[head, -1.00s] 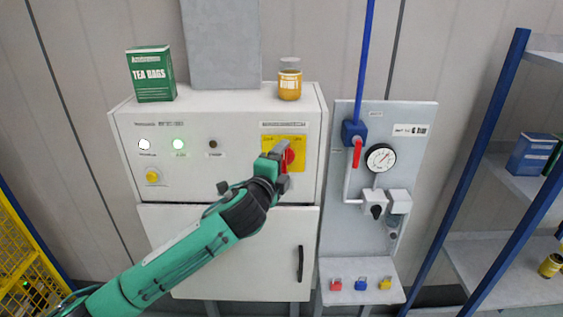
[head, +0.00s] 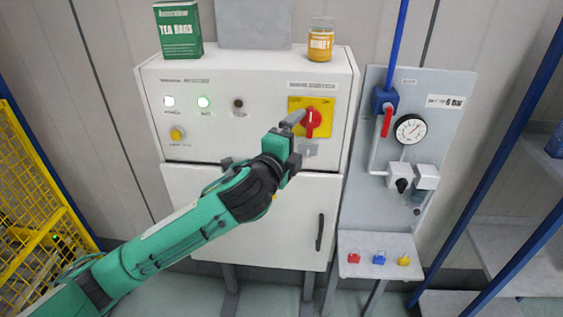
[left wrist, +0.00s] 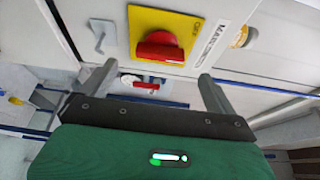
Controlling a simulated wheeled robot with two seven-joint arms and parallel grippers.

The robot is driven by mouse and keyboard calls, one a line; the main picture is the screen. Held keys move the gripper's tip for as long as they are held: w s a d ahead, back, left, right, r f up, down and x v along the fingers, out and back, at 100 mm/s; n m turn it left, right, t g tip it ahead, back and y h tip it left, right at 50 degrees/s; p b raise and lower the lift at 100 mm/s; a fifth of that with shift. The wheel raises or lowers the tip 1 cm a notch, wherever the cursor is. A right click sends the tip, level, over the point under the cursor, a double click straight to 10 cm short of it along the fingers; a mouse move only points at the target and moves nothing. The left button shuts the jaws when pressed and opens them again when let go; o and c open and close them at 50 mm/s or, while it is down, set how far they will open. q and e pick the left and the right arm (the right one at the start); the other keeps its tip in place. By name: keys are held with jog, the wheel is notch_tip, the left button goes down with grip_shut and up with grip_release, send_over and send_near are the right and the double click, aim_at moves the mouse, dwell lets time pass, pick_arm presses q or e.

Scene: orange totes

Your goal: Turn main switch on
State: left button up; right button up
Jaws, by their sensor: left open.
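The main switch is a red rotary handle (head: 311,120) on a yellow plate (head: 297,103), at the upper right of a white cabinet's front (head: 220,135). Its grip looks upright in the head view. In the left wrist view the red handle (left wrist: 160,48) and yellow plate (left wrist: 160,20) lie just beyond my fingers. My left gripper (head: 294,124) is in front of the switch, low and to its left; in the left wrist view its fingers (left wrist: 155,76) are spread with nothing held between them. It looks apart from the handle. My right gripper is not in view.
White and green lamps (head: 204,102) glow on the cabinet; a third is dark. A tea box (head: 179,32) and honey jar (head: 320,42) stand on top. A panel with a gauge (head: 410,129) and red lever (head: 387,121) is at right. Yellow mesh (head: 30,190) is at left.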

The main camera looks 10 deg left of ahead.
pick_arm(q)
jog(key=b+v, duration=0.2)
jog(key=v, duration=0.5)
